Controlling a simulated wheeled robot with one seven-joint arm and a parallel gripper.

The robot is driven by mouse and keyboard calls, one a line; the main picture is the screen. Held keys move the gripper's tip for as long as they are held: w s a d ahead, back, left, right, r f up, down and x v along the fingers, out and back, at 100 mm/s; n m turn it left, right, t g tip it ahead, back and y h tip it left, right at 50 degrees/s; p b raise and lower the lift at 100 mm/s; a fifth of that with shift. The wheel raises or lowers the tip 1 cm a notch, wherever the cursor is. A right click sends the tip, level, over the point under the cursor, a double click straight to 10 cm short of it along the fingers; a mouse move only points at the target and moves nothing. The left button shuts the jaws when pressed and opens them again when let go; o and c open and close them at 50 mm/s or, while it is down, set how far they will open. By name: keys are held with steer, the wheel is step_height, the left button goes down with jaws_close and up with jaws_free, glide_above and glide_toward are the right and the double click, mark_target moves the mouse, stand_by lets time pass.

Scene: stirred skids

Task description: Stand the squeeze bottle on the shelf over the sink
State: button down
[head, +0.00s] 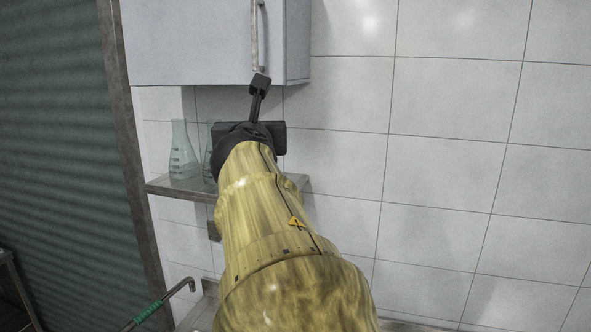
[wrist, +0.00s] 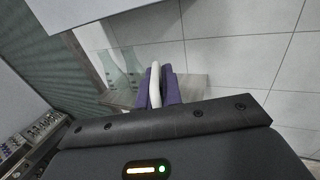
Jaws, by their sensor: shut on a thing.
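My gripper (wrist: 160,85) shows in the wrist view with two purple fingers shut on a narrow white thing, which I take to be the squeeze bottle (wrist: 155,82). Only a slim upper part of it shows; its full shape and tilt are hidden. In the head view my arm hides the fingers and the bottle; only the dark gripper body (head: 276,137) shows, in front of the wall near the shelf. The grey shelf (head: 170,189) is fixed to the tiled wall below the cabinet; in the wrist view it (wrist: 190,88) lies beyond the fingers.
A clear conical flask (head: 181,152) stands on the shelf's left part, with a second flask (head: 209,150) beside it, partly hidden by my arm. A grey wall cabinet (head: 195,42) hangs above. A bent metal pipe with a green grip (head: 148,311) is below.

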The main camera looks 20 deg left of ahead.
steer(key=shift+w+a+r+p, duration=0.1)
steer(key=shift+w+r+p, duration=0.05)
steer(key=shift+r+p, duration=0.15)
steer(key=p+x, duration=1)
steer(key=x, duration=0.3)
steer(key=shift+w+f, duration=0.3)
steer(key=shift+a, duration=0.1)
steer(key=w+a+p, duration=0.1)
steer(key=p, duration=0.1)
steer(key=w+a+f+p, duration=0.1)
steer(key=w+p, duration=0.1)
steer(key=shift+w+f, duration=0.2)
steer(key=shift+f, duration=0.05)
